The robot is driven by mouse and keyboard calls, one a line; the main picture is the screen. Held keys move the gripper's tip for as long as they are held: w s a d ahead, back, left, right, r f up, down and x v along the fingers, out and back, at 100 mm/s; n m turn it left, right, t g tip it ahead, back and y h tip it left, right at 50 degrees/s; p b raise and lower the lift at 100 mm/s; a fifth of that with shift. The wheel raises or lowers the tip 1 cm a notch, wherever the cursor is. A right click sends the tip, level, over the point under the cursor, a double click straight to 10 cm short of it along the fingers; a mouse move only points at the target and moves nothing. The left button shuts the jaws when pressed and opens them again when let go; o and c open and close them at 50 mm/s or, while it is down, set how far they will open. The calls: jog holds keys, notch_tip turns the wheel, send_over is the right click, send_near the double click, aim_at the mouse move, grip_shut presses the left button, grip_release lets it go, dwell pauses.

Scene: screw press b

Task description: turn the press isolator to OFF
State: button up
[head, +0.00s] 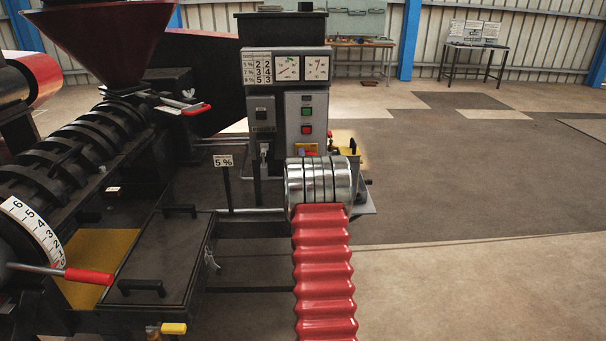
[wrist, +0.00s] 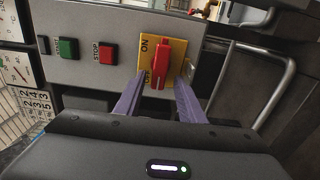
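The press isolator is a red handle (wrist: 163,62) on a yellow plate (wrist: 181,52) marked ON and OFF, seen in the wrist view. The lettering looks turned on its side; ON is above OFF, both left of the handle. The handle runs nearly upright in that picture, its lower end leaning slightly left. My gripper (wrist: 159,84) has its two purple fingers apart, one each side of the handle's lower end. I cannot tell whether they touch it. In the head view the isolator's yellow plate (head: 306,146) shows low on the grey panel, largely hidden by my arm.
A green START button (wrist: 68,48) and a red STOP button (wrist: 106,52) sit beside the isolator. A bent metal rail (wrist: 284,85) lies to its right. In the head view the black screw press (head: 95,145) fills the left; open floor lies right.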

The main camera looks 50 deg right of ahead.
jog(key=v, duration=1.3)
jog(key=shift+f, duration=0.15)
dwell(0.6)
